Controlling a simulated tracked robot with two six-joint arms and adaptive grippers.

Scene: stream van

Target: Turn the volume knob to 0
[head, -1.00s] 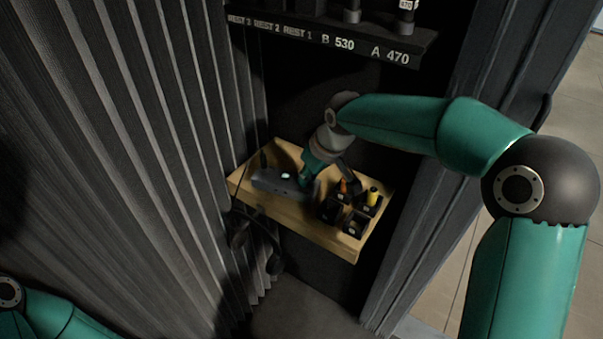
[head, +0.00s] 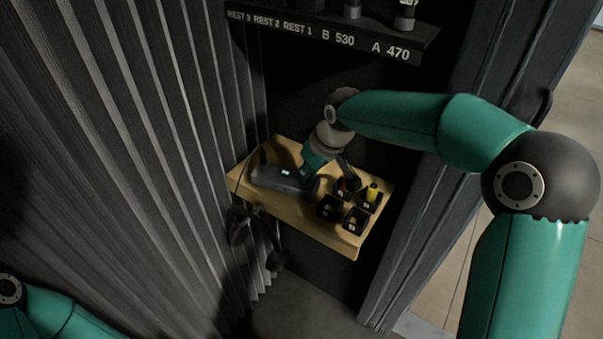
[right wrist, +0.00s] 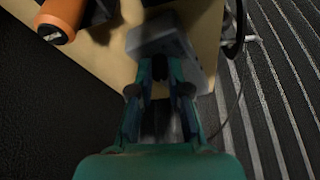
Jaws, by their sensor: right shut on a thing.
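A dark grey box-shaped device (head: 276,179) with a small lit spot lies on the wooden shelf (head: 305,225); in the right wrist view its grey body (right wrist: 160,36) is just beyond my fingers. My right gripper (head: 312,181) reaches down to the device's right end. In the right wrist view its two fingers (right wrist: 160,88) are close around a thing at the device. The volume knob itself is hidden by the fingers, and its setting cannot be read. My left gripper is out of view; only part of that arm shows at the lower left.
Several small black bins (head: 329,208) stand right of the device, close to my gripper. One holds a yellow cylinder (head: 372,193). An orange cylinder (right wrist: 63,19) shows in the right wrist view. A ribbed curtain (head: 130,150) is left; a labelled rack (head: 340,38) hangs above.

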